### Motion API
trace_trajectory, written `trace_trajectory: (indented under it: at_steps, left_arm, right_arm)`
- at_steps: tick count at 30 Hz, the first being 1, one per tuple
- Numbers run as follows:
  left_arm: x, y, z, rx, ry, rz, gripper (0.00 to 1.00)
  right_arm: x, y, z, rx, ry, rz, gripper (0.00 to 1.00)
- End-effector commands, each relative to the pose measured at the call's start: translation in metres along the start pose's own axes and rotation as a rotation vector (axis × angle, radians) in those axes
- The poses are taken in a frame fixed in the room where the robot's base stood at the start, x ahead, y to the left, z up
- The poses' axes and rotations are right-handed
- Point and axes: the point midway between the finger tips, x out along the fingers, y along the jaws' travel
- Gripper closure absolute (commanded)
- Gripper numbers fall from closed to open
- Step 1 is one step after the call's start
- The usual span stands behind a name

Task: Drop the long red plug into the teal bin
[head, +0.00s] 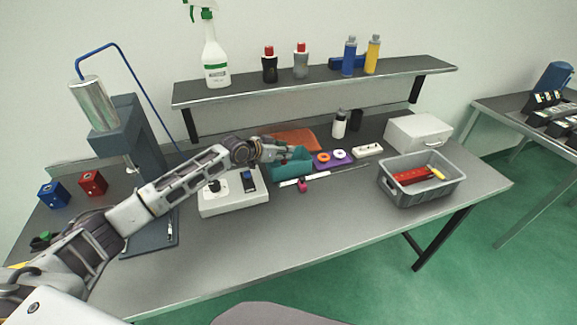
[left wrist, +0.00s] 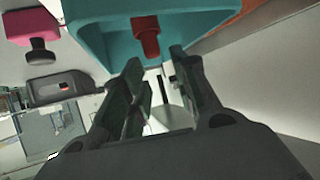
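The teal bin (head: 291,170) stands mid-table, in front of an orange-brown tray. My left gripper (head: 284,154) is over the bin's back left part. In the left wrist view the bin (left wrist: 88,35) fills the top, and a long red plug (left wrist: 147,38) shows against its inside, beyond my fingertips. My left fingers (left wrist: 156,65) are apart with a gap between them, and the plug is not between them. Whether the plug touches the bin's floor cannot be told. My right gripper is in neither view.
A grey crate (head: 401,196) with red and yellow items stands at the right. A pink knobbed part (head: 303,186) lies in front of the bin. A purple holder with rings (head: 333,159) is right of it. A white box device (head: 232,205) is at its left. The front right table is clear.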

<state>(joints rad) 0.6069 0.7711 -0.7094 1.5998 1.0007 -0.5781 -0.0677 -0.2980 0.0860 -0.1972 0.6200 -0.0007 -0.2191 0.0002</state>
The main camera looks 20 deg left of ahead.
Motion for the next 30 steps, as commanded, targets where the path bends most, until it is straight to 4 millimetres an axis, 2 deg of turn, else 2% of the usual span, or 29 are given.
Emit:
trace_trajectory:
  at_steps: [3,8,12,17,23,30]
  left_arm:
    - [0.000,0.000,0.000,0.000,0.000,0.000,0.54]
    - [0.000,0.000,0.000,0.000,0.000,0.000,0.54]
    - [0.000,0.000,0.000,0.000,0.000,0.000,0.54]
    - [-0.003,-0.001,0.000,0.000,0.000,-0.001,0.54]
    - [-0.014,-0.001,0.001,-0.001,0.000,-0.001,0.54]
    - [-0.036,-0.001,0.001,0.001,-0.002,-0.002,0.54]
  right_arm:
    - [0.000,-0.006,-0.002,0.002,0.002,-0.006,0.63]
    - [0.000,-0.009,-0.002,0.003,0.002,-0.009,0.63]
    - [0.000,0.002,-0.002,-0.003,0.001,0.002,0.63]
    - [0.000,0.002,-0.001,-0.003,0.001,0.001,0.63]
    - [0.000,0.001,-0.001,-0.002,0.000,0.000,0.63]
    - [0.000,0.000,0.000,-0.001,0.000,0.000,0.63]
